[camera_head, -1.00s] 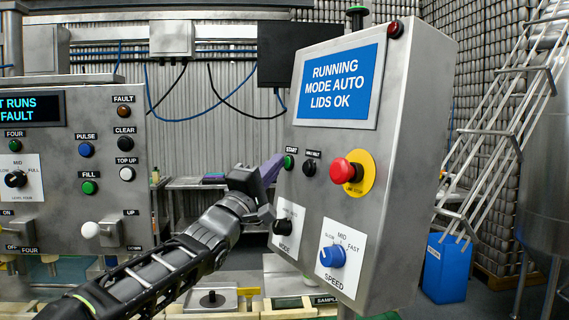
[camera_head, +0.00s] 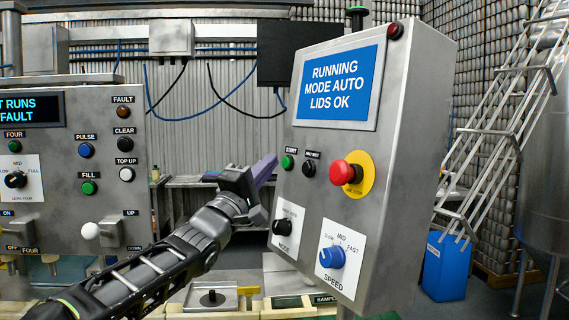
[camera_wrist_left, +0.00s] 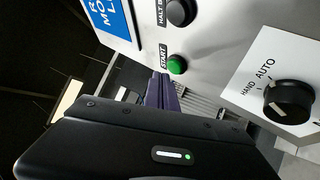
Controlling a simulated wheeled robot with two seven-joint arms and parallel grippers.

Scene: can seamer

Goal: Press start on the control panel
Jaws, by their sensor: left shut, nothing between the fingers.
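The control panel (camera_head: 385,200) is a grey metal box with a blue screen (camera_head: 338,85) reading "RUNNING MODE AUTO LIDS OK". The green start button (camera_head: 287,162) is on its left side, below the screen, under the START label. In the left wrist view the start button (camera_wrist_left: 177,65) is in plain sight just beyond the fingers. My left gripper (camera_head: 266,168) is shut and empty, its purple fingers pointing at the panel, a little left of and below the button and apart from it. The fingers also show in the left wrist view (camera_wrist_left: 165,92). My right gripper is not in view.
Beside start is a black button (camera_head: 309,167). A red emergency stop (camera_head: 345,171) on yellow is to the right. A black mode knob (camera_head: 281,227) and a blue speed knob (camera_head: 331,257) are below. Another panel (camera_head: 100,190) stands at left.

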